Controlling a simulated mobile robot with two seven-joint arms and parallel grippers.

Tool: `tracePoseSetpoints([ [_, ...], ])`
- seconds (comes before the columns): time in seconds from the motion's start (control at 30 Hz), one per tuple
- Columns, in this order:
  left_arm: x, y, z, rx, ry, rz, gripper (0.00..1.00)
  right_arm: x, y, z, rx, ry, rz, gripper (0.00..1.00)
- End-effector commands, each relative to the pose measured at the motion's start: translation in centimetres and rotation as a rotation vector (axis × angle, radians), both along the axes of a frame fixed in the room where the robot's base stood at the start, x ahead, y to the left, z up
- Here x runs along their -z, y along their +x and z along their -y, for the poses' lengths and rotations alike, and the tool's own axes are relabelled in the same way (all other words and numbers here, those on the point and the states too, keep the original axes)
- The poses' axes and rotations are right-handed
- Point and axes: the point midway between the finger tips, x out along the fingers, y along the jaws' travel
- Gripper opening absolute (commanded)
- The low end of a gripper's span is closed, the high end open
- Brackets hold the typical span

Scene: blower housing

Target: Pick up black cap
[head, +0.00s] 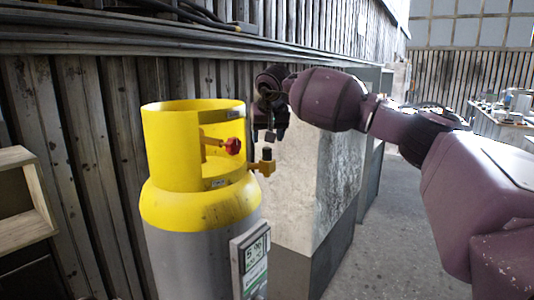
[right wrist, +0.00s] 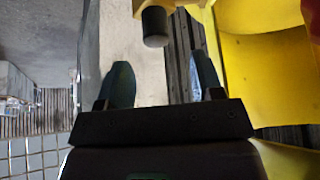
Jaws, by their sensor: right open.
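The black cap (head: 267,154) sits on top of a brass-coloured valve fitting (head: 263,168) at the right side of the yellow cylinder collar (head: 170,150). My right gripper (head: 269,137) is just above the cap in the head view, pointing down. In the right wrist view, the cap (right wrist: 155,27) shows as a dark cylinder on the yellow fitting at the top. It lies beyond the open fingers (right wrist: 162,78), roughly in line with the gap between them. The fingers are apart and nothing is between them. My left gripper is not in view.
The grey and yellow cylinder (head: 195,255) has a red knob (head: 233,146) inside the collar and a label plate (head: 250,262) on its front. A pale block (head: 315,185) stands behind. A wooden shelf (head: 22,215) is at the left. The floor at right is partly clear.

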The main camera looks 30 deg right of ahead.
Motion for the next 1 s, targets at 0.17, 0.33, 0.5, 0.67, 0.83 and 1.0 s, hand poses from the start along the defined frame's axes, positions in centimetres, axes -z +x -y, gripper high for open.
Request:
tracePoseSetpoints([
  [0.17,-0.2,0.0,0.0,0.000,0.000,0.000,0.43,0.9,0.2,0.2,0.000,0.000,-0.001,0.61],
  [0.33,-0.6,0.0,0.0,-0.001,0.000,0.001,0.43,2.9,0.6,0.6,0.000,0.001,-0.003,0.61],
  [0.5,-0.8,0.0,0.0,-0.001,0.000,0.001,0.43,4.7,1.5,1.0,0.001,0.003,0.000,0.61],
  [0.67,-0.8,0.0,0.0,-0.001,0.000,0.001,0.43,5.1,1.7,1.1,0.000,0.001,0.001,0.61],
  [0.83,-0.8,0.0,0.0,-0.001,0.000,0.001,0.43,5.1,1.7,1.1,0.000,0.001,0.001,0.50],
  [1.0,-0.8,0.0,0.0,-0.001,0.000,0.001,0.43,5.0,1.7,1.1,0.000,0.001,0.001,0.24],
])
